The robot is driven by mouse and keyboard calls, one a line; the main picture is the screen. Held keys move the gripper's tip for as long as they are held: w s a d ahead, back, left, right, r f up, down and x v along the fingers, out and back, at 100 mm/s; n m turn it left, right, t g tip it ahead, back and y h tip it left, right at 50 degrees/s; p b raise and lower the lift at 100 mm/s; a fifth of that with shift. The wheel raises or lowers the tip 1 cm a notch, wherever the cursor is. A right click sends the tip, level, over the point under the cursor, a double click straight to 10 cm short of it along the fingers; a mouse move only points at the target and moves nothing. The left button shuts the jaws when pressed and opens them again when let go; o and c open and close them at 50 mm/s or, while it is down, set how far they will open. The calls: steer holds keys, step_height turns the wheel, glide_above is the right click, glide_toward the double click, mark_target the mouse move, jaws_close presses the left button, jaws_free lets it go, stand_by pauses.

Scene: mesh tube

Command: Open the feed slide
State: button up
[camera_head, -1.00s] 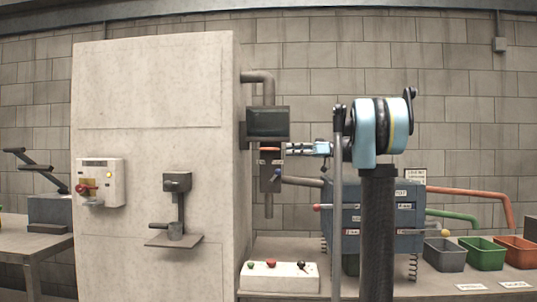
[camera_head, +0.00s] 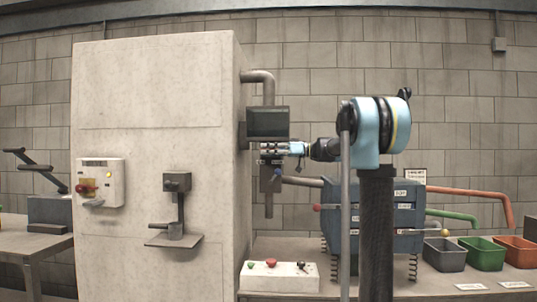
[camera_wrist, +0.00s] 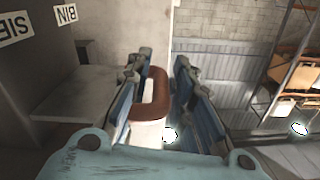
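The feed slide appears to be on the grey chute (camera_head: 268,190) under the dark box (camera_head: 267,122), beside the tall pale cabinet. In the wrist view a brown-red loop handle (camera_wrist: 150,98) sits between the fingers of my gripper (camera_wrist: 165,85), close to the left finger, with a gap to the right finger. My gripper (camera_head: 268,152) is open, just below the dark box in the head view, and covers the handle there. Whether the left finger touches the handle cannot be told.
A blue-handled lever (camera_head: 277,174) is on the chute below my gripper. A blue-grey machine (camera_head: 375,218) with knobs stands on the bench to the right. A white button box (camera_head: 278,276) lies in front. The tall cabinet (camera_head: 150,70) stands close on the left.

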jaws_close()
steer(key=shift+s, duration=0.1)
